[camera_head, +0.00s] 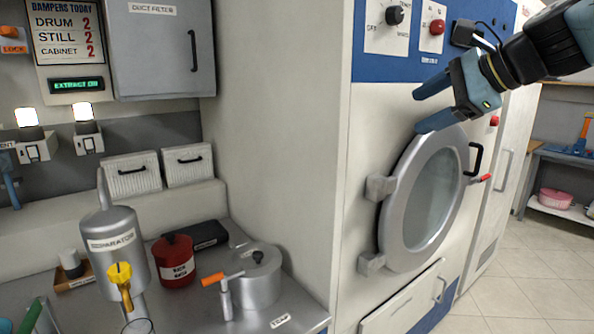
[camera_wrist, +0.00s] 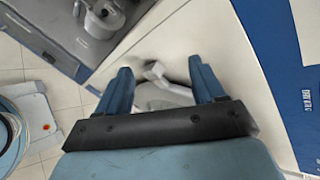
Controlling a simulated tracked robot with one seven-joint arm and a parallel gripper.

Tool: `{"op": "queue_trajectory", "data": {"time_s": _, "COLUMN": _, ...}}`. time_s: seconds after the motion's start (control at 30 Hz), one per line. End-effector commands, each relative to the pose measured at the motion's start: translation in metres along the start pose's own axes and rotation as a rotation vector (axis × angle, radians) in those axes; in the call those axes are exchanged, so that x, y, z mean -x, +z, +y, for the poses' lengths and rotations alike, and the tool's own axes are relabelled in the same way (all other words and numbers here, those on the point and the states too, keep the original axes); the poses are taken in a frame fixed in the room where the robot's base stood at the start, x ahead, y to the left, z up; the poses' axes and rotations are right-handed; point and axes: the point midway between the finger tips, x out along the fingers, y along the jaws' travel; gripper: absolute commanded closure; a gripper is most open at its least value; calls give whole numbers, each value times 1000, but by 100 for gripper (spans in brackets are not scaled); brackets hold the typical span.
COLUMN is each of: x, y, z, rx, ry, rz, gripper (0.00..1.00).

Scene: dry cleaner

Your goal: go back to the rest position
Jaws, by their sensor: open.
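My gripper (camera_head: 424,107) is open and empty in the head view, raised in front of the dry-cleaning machine's upper front. Its two blue fingers point left, a little above the round door (camera_head: 432,195). The door looks closed, with a grey rim and a glass pane. In the wrist view my gripper (camera_wrist: 160,82) shows both fingers spread with nothing held between them. Part of the door rim and a hinge show behind the fingers there.
A bench at the left holds a silver separator (camera_head: 117,255), a red can (camera_head: 174,262) and a silver still pot (camera_head: 257,278) with an orange-handled lever. The machine's control knob (camera_head: 395,15) and red button (camera_head: 437,27) are above my gripper. The tiled floor (camera_head: 505,303) at right is clear.

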Motion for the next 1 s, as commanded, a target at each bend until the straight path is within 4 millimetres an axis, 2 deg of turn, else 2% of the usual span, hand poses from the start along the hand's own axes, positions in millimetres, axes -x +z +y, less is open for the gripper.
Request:
{"op": "queue_trajectory", "data": {"time_s": 0.03, "x": -8, "y": 0, "z": 25, "rx": 133, "ry": 55, "rz": 37, "gripper": 32}}
{"op": "queue_trajectory", "data": {"time_s": 0.2, "x": -26, "y": -14, "z": 105, "rx": 647, "ry": 273, "rz": 145, "gripper": 32}}
{"op": "queue_trajectory", "data": {"time_s": 0.3, "x": -30, "y": -25, "z": 146, "rx": 946, "ry": 410, "rz": 180, "gripper": 32}}
{"op": "queue_trajectory", "data": {"time_s": 0.4, "x": -31, "y": -37, "z": 177, "rx": 1204, "ry": 537, "rz": 195, "gripper": 32}}
{"op": "queue_trajectory", "data": {"time_s": 0.5, "x": -31, "y": -46, "z": 197, "rx": 1395, "ry": 636, "rz": 197, "gripper": 32}}
{"op": "queue_trajectory", "data": {"time_s": 0.63, "x": -30, "y": -52, "z": 210, "rx": 1531, "ry": 709, "rz": 193, "gripper": 32}}
{"op": "queue_trajectory", "data": {"time_s": 1.0, "x": -29, "y": -54, "z": 213, "rx": 1563, "ry": 728, "rz": 191, "gripper": 32}}
